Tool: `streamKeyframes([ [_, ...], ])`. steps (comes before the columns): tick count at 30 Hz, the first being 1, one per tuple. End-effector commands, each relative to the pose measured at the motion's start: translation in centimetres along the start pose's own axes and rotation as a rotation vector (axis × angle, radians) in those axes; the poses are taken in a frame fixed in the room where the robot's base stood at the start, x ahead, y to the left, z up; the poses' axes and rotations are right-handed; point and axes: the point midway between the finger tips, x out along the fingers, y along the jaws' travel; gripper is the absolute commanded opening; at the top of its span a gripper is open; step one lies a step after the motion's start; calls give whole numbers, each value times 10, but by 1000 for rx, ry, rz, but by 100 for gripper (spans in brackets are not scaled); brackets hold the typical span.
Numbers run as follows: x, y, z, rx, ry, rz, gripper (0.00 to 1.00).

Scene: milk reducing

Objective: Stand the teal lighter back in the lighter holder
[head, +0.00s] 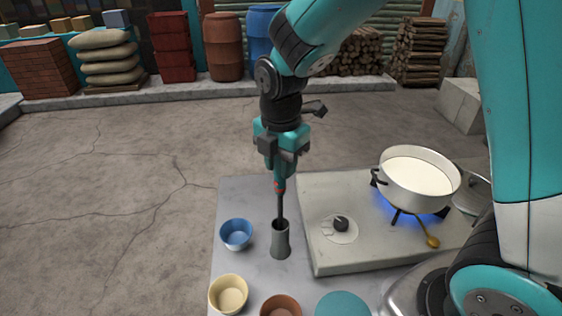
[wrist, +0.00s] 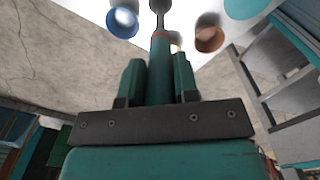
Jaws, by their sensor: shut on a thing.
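The teal lighter (wrist: 160,52) is upright between the two fingers of my gripper (wrist: 158,80), which is shut on its handle. In the head view my gripper (head: 279,172) is above the lighter holder, and the lighter's dark shaft (head: 280,207) points down. The lighter holder (head: 281,243) is a grey, narrow cup standing on the table left of the stove. The shaft's tip is at the holder's mouth in the head view; how deep it reaches inside is hidden.
A blue bowl (head: 236,233) stands close left of the holder. A cream bowl (head: 229,294) and a brown bowl (head: 281,306) are nearer the front. The stove (head: 335,260) on the right carries a pot of milk (head: 418,178) over a blue flame, with a knob (head: 341,223) in front.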

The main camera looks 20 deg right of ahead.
Motion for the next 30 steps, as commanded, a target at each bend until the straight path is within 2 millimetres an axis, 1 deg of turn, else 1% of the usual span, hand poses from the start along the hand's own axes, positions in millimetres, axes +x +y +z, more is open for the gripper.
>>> streamKeyframes([
  [1,0,0,0,0,0,0,33],
  [4,0,0,0,0,0,0,56],
  [5,0,0,0,0,0,0,58],
  [13,-1,0,0,0,0,1,58],
  [17,-12,1,0,0,-1,4,58],
  [20,-29,1,0,0,-1,6,58],
  [30,-116,1,0,0,-2,8,58],
])
